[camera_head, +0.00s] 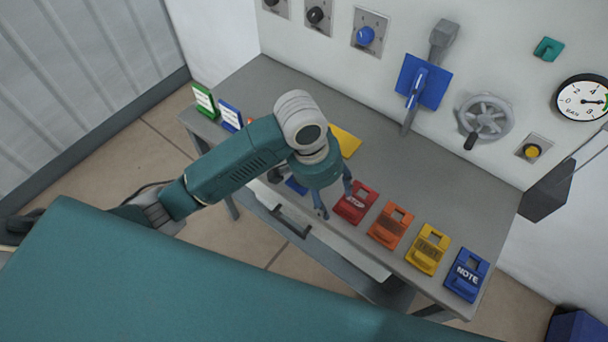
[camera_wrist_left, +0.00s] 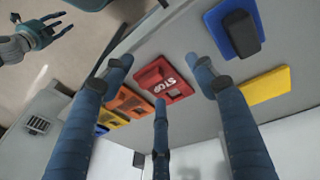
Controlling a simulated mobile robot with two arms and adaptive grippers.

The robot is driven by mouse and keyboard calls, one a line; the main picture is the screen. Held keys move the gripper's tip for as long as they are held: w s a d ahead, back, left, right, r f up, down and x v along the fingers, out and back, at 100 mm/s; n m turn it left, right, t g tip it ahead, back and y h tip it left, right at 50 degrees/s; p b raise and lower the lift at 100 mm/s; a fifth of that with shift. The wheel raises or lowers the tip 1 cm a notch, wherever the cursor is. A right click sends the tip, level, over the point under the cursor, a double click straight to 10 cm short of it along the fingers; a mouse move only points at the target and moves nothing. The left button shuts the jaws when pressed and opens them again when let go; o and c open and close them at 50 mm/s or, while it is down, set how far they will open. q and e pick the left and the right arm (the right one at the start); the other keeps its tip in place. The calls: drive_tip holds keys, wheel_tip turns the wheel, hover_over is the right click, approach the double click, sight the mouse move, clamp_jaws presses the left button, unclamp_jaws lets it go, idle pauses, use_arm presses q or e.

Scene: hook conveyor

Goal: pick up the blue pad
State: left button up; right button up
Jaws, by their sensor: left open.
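A blue pad (camera_wrist_left: 222,25) with a dark raised block on it lies on the grey table, at the upper right of the left wrist view. In the head view only a small blue part (camera_head: 297,186) shows beside my left gripper (camera_head: 333,199), which hides most of it. My left gripper is open and empty above the table's front edge, near the red STOP tag (camera_head: 355,203). In the left wrist view its fingers (camera_wrist_left: 165,78) spread around the red tag's image, and the blue pad lies outside them. My right gripper (camera_wrist_left: 42,30) shows at the upper left there, fingers spread.
A yellow pad (camera_head: 346,141) lies behind my left wrist. Orange (camera_head: 390,227), yellow (camera_head: 428,249) and blue NOTE (camera_head: 467,275) tags line the front right of the table (camera_head: 440,180). Green (camera_head: 204,101) and blue (camera_head: 230,115) signs stand at the left end. Wall controls stand behind.

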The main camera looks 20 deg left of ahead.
sight(291, 182)
use_arm(q)
drive_tip(key=w+a+r+n+g+y, duration=0.1)
drive_tip(key=w+a+r+n+y, duration=0.15)
drive_tip(key=w+a+r, duration=0.45)
drive_tip(key=shift+m, duration=0.45)
drive_tip(key=f, duration=0.5)
drive_tip(key=shift+s+a+f+p, duration=0.1)
drive_tip(key=shift+a+f+p, duration=0.05)
drive_tip(key=shift+a+p, duration=0.15)
drive_tip(key=shift+f+p, duration=0.8)
drive_tip(key=shift+f, duration=1.95)
drive_tip(key=c, duration=1)
drive_tip(key=shift+c, duration=1.3)
